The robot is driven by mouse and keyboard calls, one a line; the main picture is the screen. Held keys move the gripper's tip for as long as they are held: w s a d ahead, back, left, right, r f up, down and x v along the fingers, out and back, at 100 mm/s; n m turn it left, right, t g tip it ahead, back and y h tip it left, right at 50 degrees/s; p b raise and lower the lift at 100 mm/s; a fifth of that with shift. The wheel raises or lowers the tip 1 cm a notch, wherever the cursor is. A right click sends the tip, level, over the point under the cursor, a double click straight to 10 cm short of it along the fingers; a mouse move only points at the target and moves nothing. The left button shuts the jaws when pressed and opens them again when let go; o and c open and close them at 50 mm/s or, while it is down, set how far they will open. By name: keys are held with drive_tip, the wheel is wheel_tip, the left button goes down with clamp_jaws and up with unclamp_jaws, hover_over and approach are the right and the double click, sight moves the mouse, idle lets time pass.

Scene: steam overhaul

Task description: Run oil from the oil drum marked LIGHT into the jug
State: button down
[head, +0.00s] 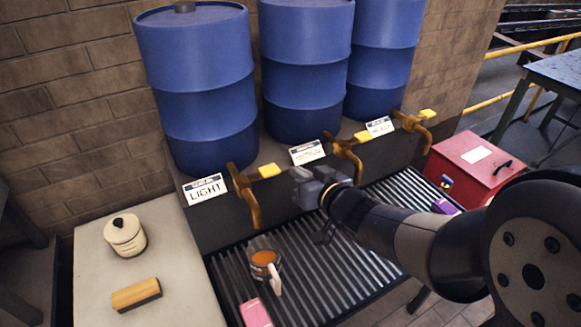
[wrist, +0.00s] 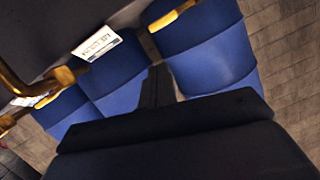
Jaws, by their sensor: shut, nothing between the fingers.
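The blue oil drum (head: 200,85) above the LIGHT sign (head: 205,189) stands at the left of the row. Its brass tap (head: 245,195) has a yellow lever (head: 270,171) pointing right. The jug (head: 265,266) stands upright on the slatted grate, below the tap's spout, with its handle toward the front. Its inside looks orange-brown; no stream shows from the spout. My gripper (head: 308,183) is shut and empty, just right of the lever and apart from it. The wrist view shows its closed fingers (wrist: 158,85) with drums beyond.
Two more blue drums (head: 305,70) (head: 378,60) with signs and similar taps (head: 347,150) (head: 415,128) stand to the right. A pink object (head: 255,313) lies on the grate (head: 320,285) before the jug. A pale bench (head: 165,245) at left holds a lidded pot (head: 125,236) and brush (head: 136,295). A red box (head: 475,165) stands right.

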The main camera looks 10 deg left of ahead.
drive_tip(key=shift+v, duration=1.05)
